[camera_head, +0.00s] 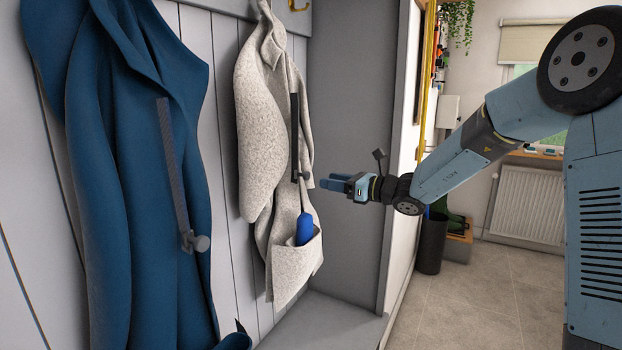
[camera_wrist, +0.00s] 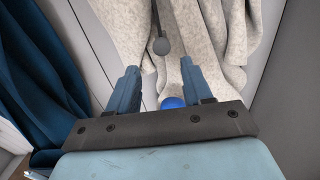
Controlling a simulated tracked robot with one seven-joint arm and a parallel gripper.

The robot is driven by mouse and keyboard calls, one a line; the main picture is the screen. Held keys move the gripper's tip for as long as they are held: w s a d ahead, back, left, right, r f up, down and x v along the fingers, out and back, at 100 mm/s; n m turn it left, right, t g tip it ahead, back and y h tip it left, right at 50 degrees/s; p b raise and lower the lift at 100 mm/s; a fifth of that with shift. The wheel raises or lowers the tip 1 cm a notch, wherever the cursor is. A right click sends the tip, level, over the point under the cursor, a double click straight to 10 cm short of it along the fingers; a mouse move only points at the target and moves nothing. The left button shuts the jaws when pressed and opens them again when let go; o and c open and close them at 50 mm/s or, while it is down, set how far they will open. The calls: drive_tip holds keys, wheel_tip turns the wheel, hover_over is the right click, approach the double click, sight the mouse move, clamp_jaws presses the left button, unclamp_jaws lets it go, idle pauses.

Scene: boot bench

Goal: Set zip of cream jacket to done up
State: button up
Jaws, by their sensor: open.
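The cream jacket (camera_head: 262,120) hangs on the panelled wall, and it fills the upper middle of the wrist view (camera_wrist: 205,40). Its dark zip track (camera_head: 294,135) runs down the front, with a grey round pull (camera_head: 305,176) at the track's lower end. In the wrist view the pull (camera_wrist: 160,46) shows ahead of the fingers and between them. My gripper (camera_head: 332,182) is open and empty, just right of the pull in the head view and apart from it. A blue object (camera_head: 304,229) sticks out of the jacket's pocket below the pull.
A blue coat (camera_head: 120,130) with its own zip track and pull (camera_head: 196,243) hangs to the left. A grey side panel (camera_head: 345,120) stands right of the jacket, behind my gripper. A bench surface (camera_head: 335,318) lies below. Open floor (camera_head: 480,300) is at the right.

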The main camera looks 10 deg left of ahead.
sight(308, 177)
drive_tip(key=x, duration=0.8)
drive_tip(key=shift+w+a, duration=0.15)
drive_tip(key=shift+a, duration=0.25)
drive_tip(key=shift+c, duration=0.4)
clamp_jaws()
